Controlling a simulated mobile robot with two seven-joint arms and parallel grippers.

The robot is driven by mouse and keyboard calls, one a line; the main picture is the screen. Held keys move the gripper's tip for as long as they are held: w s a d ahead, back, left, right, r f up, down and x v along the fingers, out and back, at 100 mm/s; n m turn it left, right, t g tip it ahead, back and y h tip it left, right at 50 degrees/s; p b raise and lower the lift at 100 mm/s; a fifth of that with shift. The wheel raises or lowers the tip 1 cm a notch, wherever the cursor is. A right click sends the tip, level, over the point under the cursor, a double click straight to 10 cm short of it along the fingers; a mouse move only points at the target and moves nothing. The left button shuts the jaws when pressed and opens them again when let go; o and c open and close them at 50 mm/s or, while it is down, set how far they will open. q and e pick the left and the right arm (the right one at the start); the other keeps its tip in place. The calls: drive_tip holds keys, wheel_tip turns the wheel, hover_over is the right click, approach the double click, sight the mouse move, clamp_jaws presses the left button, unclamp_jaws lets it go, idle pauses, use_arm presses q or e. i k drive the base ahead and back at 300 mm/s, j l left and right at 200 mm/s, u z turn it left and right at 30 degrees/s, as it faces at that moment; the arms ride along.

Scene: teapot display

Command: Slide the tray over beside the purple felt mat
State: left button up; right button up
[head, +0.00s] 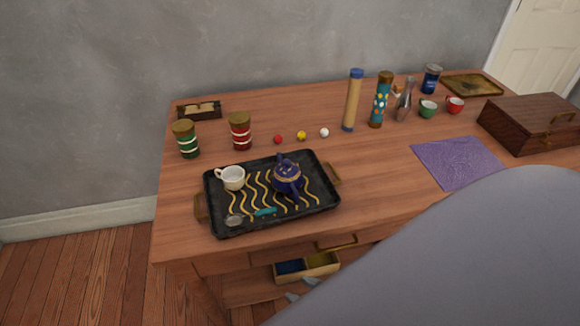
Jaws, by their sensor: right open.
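The black tray (222,206) with yellow wavy lines lies on the left part of the wooden table, near its front edge. It has a brass handle at each end. It bears a white cup (233,178), a dark blue teapot (287,177), a small strainer (235,220) and a teal-handled item (264,212). The purple felt mat (457,162) lies flat to the right, well apart from the tray. My right gripper (302,289) is open below the table's front edge, by the open drawer, mostly hidden by my grey arm. My left gripper is out of view.
Red, yellow and white balls (301,136) lie behind the tray, beside green and red canisters (240,131). Tall tubes (352,101) and small cups stand farther right. A wooden box (533,122) is right of the mat. Table between tray and mat is clear.

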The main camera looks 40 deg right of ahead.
sight(318, 195)
drive_tip(key=z, duration=0.9)
